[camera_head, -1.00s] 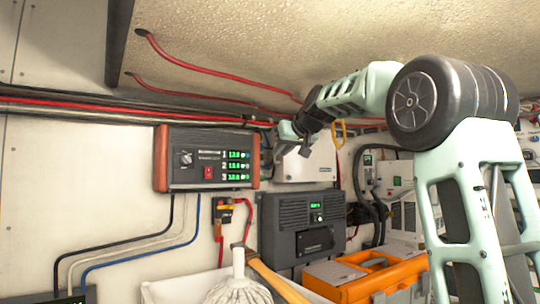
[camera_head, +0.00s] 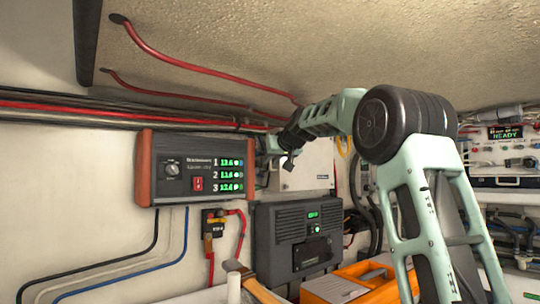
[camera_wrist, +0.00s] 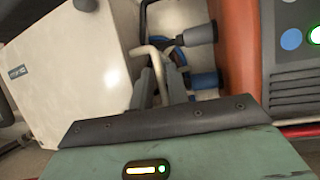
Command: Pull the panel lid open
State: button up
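A white box-like panel (camera_head: 310,175) is on the wall right of the meter unit, its upper left hidden behind my arm. In the wrist view its pale front face (camera_wrist: 70,70) fills the left. A bent beige bar (camera_wrist: 148,52), like a handle, stands at its right edge and runs down between the fingers. My gripper (camera_head: 272,158) is at the panel's left side. In the wrist view the two grey fingers (camera_wrist: 160,80) stand either side of the bar with a narrow gap. Whether they grip it is unclear. I cannot tell whether the lid is ajar.
The meter unit (camera_head: 195,170) with orange-brown ends is close left of my gripper. A grey cylinder (camera_wrist: 198,34) and blue parts lie just beyond the fingers. A dark grey charger (camera_head: 298,240) and an orange toolbox (camera_head: 350,284) are below. Red cables (camera_head: 190,65) run overhead.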

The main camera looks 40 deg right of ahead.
jog(key=shift+w+d+f, duration=0.1)
jog(key=shift+w+f, duration=0.1)
jog(key=shift+w, duration=0.2)
grip_shut()
